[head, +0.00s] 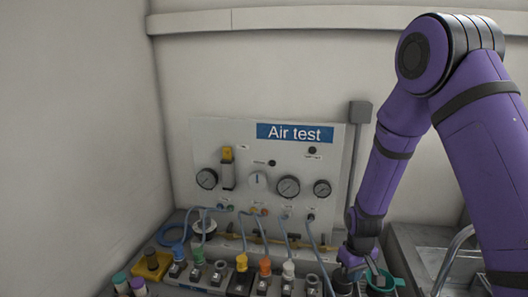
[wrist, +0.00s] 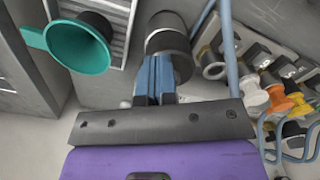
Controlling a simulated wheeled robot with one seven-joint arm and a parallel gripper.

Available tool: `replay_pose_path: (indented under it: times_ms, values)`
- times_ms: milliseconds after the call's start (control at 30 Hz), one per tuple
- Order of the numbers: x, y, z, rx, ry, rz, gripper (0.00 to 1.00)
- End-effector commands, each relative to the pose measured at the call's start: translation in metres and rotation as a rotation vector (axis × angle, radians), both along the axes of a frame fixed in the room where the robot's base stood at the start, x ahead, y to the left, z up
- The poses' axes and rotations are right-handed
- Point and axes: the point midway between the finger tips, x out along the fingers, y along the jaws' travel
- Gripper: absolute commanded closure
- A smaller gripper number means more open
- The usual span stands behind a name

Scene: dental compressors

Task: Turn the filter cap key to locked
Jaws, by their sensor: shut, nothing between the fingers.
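My gripper (wrist: 155,62) is shut, its two blue fingers together with nothing between them. In the wrist view the fingertips overlap a dark grey cylinder with a lighter band (wrist: 168,38). I cannot tell whether they touch it, or whether it is the filter cap. In the head view my gripper is low at the right of the bench, and its fingertips are hard to make out. No key or locked mark can be told for sure. A yellow-topped unit (head: 227,168) is on the Air test panel (head: 330,165), well left of my gripper.
A teal funnel (wrist: 80,45) stands just left of the cylinder; it also shows in the head view (head: 386,281). Several coloured fittings (wrist: 275,95) and blue hoses (wrist: 230,55) crowd the right of the wrist view. A grey sink (head: 425,262) lies at the right.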

Motion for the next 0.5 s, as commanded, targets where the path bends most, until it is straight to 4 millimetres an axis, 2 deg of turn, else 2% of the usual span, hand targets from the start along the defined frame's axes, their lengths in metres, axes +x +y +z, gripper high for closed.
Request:
replay_pose_path:
  times_ms: [500]
  values:
    - [0.0050, 0.0025, 0.0011, 0.001, -0.003, 0.001, 1.00]
